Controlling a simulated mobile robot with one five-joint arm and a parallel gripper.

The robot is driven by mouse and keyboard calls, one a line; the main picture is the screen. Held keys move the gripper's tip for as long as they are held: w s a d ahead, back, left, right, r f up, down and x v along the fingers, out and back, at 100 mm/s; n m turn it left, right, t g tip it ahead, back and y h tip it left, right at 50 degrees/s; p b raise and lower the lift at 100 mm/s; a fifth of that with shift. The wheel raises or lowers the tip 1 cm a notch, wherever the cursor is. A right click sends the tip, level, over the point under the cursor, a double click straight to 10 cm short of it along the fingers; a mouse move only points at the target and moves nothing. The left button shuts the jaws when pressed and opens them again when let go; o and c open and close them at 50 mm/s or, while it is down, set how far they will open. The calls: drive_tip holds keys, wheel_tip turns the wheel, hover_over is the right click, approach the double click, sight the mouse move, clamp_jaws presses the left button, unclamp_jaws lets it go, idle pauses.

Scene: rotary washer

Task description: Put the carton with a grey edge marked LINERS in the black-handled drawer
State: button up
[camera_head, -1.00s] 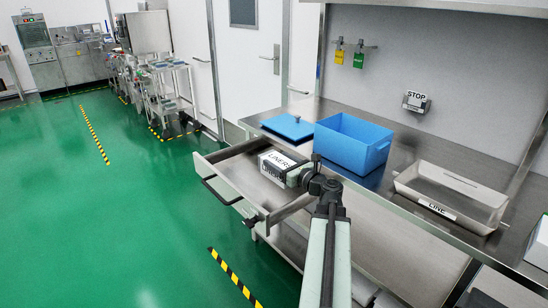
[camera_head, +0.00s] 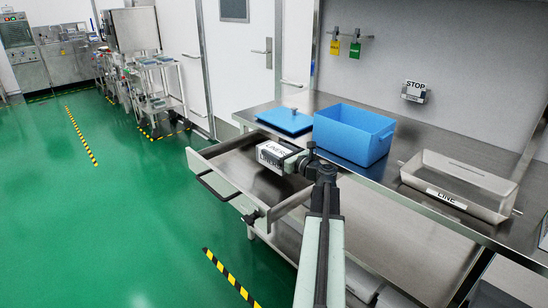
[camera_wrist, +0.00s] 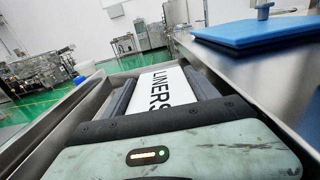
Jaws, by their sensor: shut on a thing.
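The carton (camera_head: 272,157) marked LINERS is white with a grey edge. My gripper (camera_head: 290,156) is shut on it, and the carton is over or inside the open drawer (camera_head: 205,168). In the wrist view the carton (camera_wrist: 163,88) lies between my two dark fingers, label up, with the drawer walls (camera_wrist: 58,115) on both sides. I cannot tell whether the carton touches the drawer floor. The drawer is pulled out from under the steel bench and has a black handle (camera_head: 217,188) on its front.
On the bench stand an open blue bin (camera_head: 352,138), its blue lid (camera_head: 285,121) and a steel tray (camera_head: 460,186) marked LINE. Green floor is clear on the left.

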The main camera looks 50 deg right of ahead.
drive_tip(key=shift+w+a+r, duration=0.1)
drive_tip(key=shift+w+a, duration=0.05)
drive_tip(key=shift+a, duration=0.05)
drive_tip(key=shift+f, duration=0.4)
drive_tip(key=shift+a+b, duration=0.1)
drive_tip(key=shift+b, duration=0.25)
drive_tip(key=shift+a+f, duration=0.1)
drive_tip(key=o, duration=1.4)
drive_tip(key=shift+s+f, duration=0.1)
drive_tip(key=shift+s, duration=0.1)
drive_tip(key=shift+s+r+p, duration=0.2)
drive_tip(key=shift+s, duration=1)
drive_tip(key=shift+s+r+p, duration=0.15)
drive_tip(key=shift+s+r, duration=0.05)
drive_tip(key=shift+s, duration=1)
drive_tip(key=shift+s+r+p, duration=0.2)
drive_tip(key=shift+s, duration=1)
